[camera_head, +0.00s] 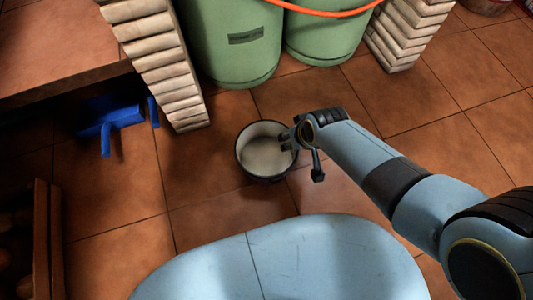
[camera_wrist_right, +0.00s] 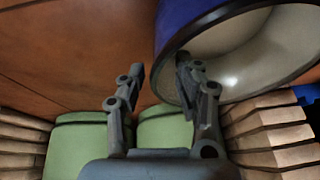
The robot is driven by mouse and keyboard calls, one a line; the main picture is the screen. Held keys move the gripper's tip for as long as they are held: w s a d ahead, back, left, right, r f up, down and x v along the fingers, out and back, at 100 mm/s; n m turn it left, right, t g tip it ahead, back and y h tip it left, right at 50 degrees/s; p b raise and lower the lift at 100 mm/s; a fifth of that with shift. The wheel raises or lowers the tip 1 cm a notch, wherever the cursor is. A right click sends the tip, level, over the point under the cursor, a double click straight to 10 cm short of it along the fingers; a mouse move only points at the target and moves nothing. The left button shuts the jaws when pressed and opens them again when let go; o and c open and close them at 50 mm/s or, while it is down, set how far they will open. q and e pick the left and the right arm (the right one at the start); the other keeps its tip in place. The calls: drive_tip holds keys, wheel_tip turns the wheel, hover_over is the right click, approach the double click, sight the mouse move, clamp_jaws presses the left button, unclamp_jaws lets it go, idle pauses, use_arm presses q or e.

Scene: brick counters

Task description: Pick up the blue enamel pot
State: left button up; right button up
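The blue enamel pot (camera_head: 265,166) stands upright on the tiled floor near the middle of the head view, with a dark rim and a pale, empty-looking inside. My right gripper (camera_head: 302,156) is at the pot's right side, its fingers spread. In the right wrist view, the pot (camera_wrist_right: 185,20) fills the upper right and shows its blue outer wall. The open gripper (camera_wrist_right: 160,78) has one finger over the pot's mouth and the other outside the rim. I cannot tell whether either finger touches the pot. My left gripper is out of view.
Green containers (camera_head: 232,45) stand behind the pot between brick pillars (camera_head: 160,60). An orange handle or hose (camera_head: 325,12) crosses them. A blue dustpan-like object (camera_head: 115,115) lies at left, near a wooden crate (camera_head: 45,240). Floor around the pot is clear.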

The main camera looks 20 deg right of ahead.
clamp_jaws()
idle(0.6)
